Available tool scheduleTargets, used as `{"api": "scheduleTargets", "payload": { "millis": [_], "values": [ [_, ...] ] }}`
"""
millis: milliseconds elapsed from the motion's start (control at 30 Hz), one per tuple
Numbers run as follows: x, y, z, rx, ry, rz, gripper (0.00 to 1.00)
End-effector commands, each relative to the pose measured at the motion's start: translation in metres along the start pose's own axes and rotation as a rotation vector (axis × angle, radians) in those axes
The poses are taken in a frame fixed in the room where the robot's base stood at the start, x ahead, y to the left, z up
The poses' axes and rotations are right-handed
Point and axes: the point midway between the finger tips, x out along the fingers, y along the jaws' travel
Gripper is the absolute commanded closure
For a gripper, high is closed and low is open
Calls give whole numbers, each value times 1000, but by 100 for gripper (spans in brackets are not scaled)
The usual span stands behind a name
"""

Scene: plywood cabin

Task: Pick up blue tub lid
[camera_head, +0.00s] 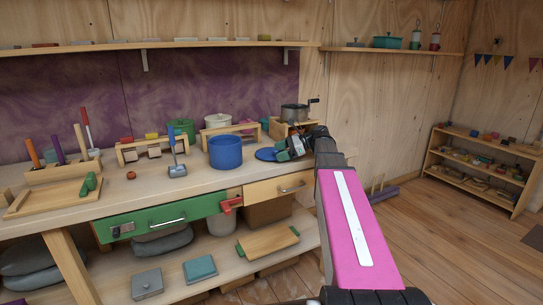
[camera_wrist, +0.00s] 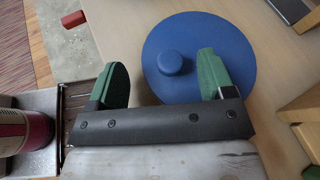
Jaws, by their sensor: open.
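The blue tub lid (camera_wrist: 205,45) is a flat blue disc with a round knob (camera_wrist: 171,62), lying on the workbench. In the head view the lid (camera_head: 265,154) shows right of the blue tub (camera_head: 226,152), partly hidden by my gripper. My gripper (camera_wrist: 165,72) is open and empty, with green fingertips. In the wrist view the right finger overlaps the lid and the left finger is beyond its left edge. The knob lies between the fingers, nearer the right one. In the head view my gripper (camera_head: 284,153) is just over the lid's right side.
The bench front between tub and lid looks clear.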

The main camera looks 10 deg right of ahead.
Motion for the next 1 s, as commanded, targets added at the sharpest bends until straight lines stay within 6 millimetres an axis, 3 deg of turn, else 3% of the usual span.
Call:
{"api": "scheduleTargets", "payload": {
  "millis": [300, 467, 833, 1000],
  "values": [
    [8, 0, 0, 0, 1, -1, 28],
    [8, 0, 0, 0, 1, -1, 80],
    [8, -1, 2, -1, 1, -1, 82],
    [2, -3, 16, -3, 1, -1, 82]
  ]
}}
